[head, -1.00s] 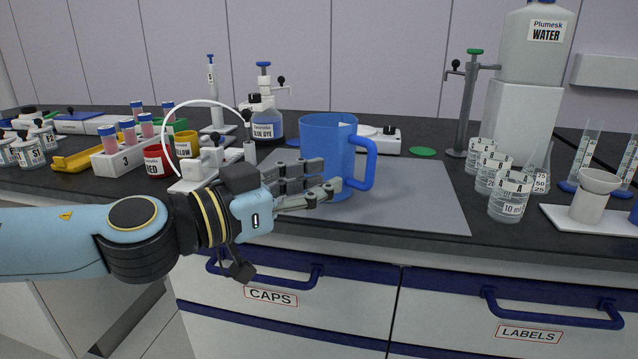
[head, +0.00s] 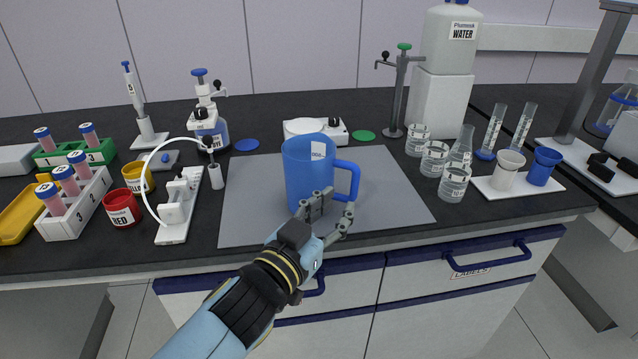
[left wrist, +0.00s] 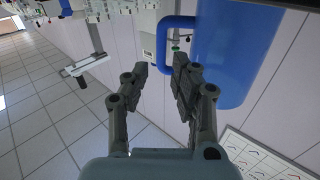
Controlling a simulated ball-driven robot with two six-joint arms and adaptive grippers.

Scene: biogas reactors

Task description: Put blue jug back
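The blue jug (head: 308,175) stands upright on the grey mat (head: 400,205), its handle (head: 353,178) toward the right. My left gripper (head: 338,204) is at the jug's front right, just below the handle, fingers apart. In the left wrist view, the jug (left wrist: 235,50) fills the upper right and its handle (left wrist: 172,22) lies just beyond the open fingertips (left wrist: 156,68). I see nothing held between the fingers; whether one touches the jug I cannot tell. A blue disc (head: 247,145) and a green disc (head: 364,135) lie flat behind the mat. My right gripper is out of view.
A white stirrer-like device (head: 315,128) stands behind the jug. The white stand (head: 175,215), red pot (head: 122,207) and yellow pot (head: 138,177) are left of the mat. Glass beakers (head: 453,183) stand to its right. The mat's right part is bare.

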